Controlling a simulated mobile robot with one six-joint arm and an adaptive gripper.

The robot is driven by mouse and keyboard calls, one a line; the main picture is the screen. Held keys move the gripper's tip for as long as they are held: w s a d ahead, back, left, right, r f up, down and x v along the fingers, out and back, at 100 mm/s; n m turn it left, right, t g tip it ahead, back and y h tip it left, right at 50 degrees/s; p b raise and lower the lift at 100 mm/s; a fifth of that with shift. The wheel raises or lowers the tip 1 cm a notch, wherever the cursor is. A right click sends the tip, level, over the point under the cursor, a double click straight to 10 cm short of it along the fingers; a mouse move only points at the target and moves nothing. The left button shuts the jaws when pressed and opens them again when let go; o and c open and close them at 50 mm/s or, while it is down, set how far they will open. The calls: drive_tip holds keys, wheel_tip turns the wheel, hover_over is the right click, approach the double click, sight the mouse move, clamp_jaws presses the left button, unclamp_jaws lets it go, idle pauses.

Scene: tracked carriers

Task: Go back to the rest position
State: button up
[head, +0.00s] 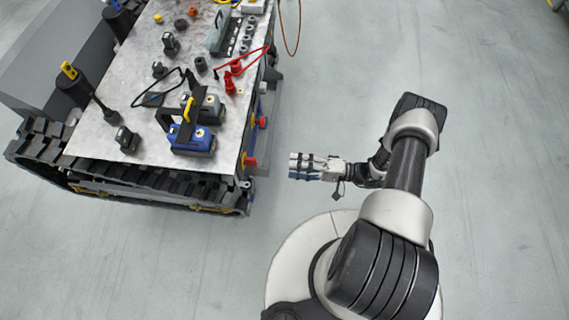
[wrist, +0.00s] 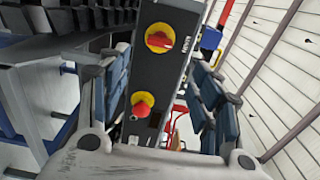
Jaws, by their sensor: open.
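My gripper (head: 306,167) is in the head view, to the right of the tracked carrier (head: 100,150), with a strip of bare floor between them. In the wrist view my gripper (wrist: 160,100) shows its two blue-grey fingers spread apart, with nothing between them. Beyond the fingers is a dark panel (wrist: 158,85) with a red and yellow rotary switch (wrist: 159,38) and a red push button (wrist: 142,104) on a yellow base. My arm bends over my round base in the head view.
The carrier's metal top (head: 140,90) bears a blue and black device (head: 193,138), red clamps (head: 231,80), cables and several small dark parts. Red knobs (head: 250,161) stick out on its side facing me. The grey floor (head: 490,130) at right is clear.

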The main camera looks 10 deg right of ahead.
drive_tip(key=shift+s+d, duration=0.1)
drive_tip(key=shift+d, duration=0.1)
idle(0.5)
wheel_tip(320, 180, up, 24)
drive_tip(key=a+n+g+h, duration=0.1)
drive_tip(key=n+g+h, duration=0.45)
drive_tip(key=g, duration=0.35)
drive_tip(key=s+r+t+h, duration=0.3)
drive_tip(key=s+r+h, duration=0.2)
drive_tip(key=s+r, duration=0.2)
drive_tip(key=s+r+m+t+h, duration=0.1)
drive_tip(key=s+r+t+h, duration=0.3)
drive_tip(key=r, duration=0.8)
drive_tip(key=shift+s+d+t+h, duration=0.35)
drive_tip(key=shift+s+h, duration=0.9)
drive_tip(key=shift+s, duration=0.75)
drive_tip(key=shift+m, duration=0.25)
